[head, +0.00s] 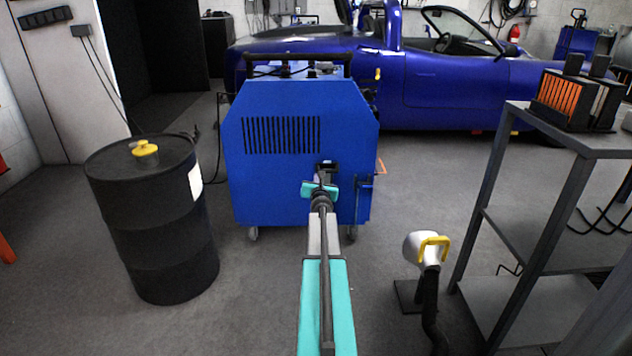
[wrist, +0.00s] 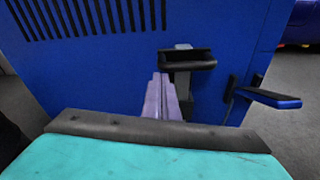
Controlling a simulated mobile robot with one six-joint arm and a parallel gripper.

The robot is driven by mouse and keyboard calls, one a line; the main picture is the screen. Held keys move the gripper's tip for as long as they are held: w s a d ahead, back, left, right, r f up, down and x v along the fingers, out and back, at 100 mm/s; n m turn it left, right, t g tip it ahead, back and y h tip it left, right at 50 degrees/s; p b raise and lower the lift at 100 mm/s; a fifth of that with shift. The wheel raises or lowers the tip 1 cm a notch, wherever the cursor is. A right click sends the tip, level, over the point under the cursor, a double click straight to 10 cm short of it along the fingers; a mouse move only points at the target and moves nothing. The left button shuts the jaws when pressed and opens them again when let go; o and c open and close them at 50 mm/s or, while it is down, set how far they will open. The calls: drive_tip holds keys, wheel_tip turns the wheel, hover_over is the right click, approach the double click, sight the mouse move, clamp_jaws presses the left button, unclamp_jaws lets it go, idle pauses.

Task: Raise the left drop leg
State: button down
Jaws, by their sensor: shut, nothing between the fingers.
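The blue dynamometer cabinet (head: 290,150) stands on casters ahead of me, its slotted face toward me. A black handle (wrist: 188,60) on a short grey bracket sticks out of this face; in the head view it shows small (head: 327,167) beyond my wrist. My gripper (wrist: 166,95) is shut and empty, its fingers pointing at the cabinet just below and left of the handle. I cannot tell whether they touch anything. A blue-and-black lever (wrist: 262,97) sits to the right, also in the head view (head: 364,186). I cannot tell which part is the left drop leg.
A black drum (head: 150,220) with a yellow cap stands to the left. A grey shelf (head: 545,150) and a white-headed stand with a yellow handle (head: 433,248) are on the right. A blue car (head: 440,90) is behind the cabinet. Floor between drum and cabinet is clear.

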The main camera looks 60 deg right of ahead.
wheel_tip(320, 180, up, 9)
drive_tip(key=p, duration=0.8)
drive_tip(key=shift+p, duration=0.3)
drive_tip(key=shift+w+f, duration=0.15)
drive_tip(key=shift+f, duration=0.1)
wheel_tip(320, 180, down, 4)
drive_tip(key=b, duration=0.4)
drive_tip(key=v, duration=0.9)
drive_tip(key=shift+a, duration=0.35)
drive_tip(key=shift+w+r, duration=0.1)
idle(0.6)
